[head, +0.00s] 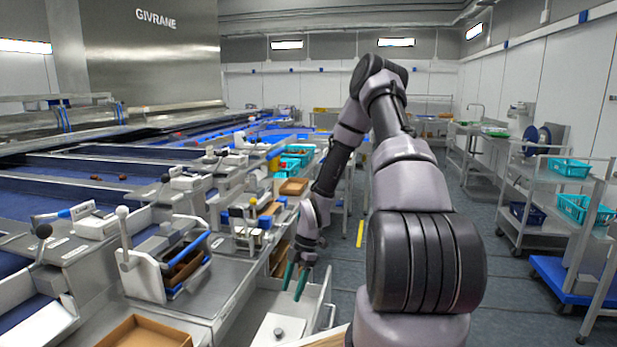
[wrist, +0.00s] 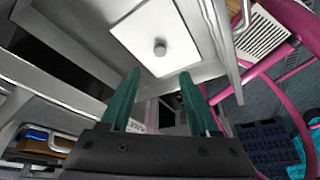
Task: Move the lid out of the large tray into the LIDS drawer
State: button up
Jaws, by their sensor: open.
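A white square lid (head: 267,335) with a round grey knob lies in an open metal drawer (head: 322,300) at the bottom middle of the head view. In the wrist view the lid (wrist: 140,32) lies flat inside the drawer (wrist: 205,70), beyond my fingertips. My gripper (head: 292,293) points down above the drawer, with its green fingers apart and nothing between them. It also shows in the wrist view (wrist: 159,74), clear of the knob. A label on the drawer front is too small to read. I cannot tell which container is the large tray.
A brown open tray (head: 188,338) is at the bottom left, on the steel counter. A white lever device (head: 142,260) stands behind it. A cart with teal crates (head: 570,168) stands at the right. The aisle floor between is clear.

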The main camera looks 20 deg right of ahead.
jog(key=d+r+m+t+h, duration=0.3)
jog(key=r+m, duration=0.8)
jog(key=r, duration=1.5)
jog(key=s+a+r+m+t, duration=0.1)
jog(key=s+r+m+t, duration=0.1)
jog(key=s+r+m, duration=0.5)
jog(key=s+a+r+m+t, duration=0.2)
jog(key=s+r+m, duration=0.5)
jog(key=r, duration=0.7)
jog(key=s+t, duration=0.1)
jog(key=s, duration=0.1)
jog(key=shift+s+a+t+y, duration=0.2)
jog(key=shift+s+t+y, duration=0.1)
jog(key=shift+s+y, duration=0.1)
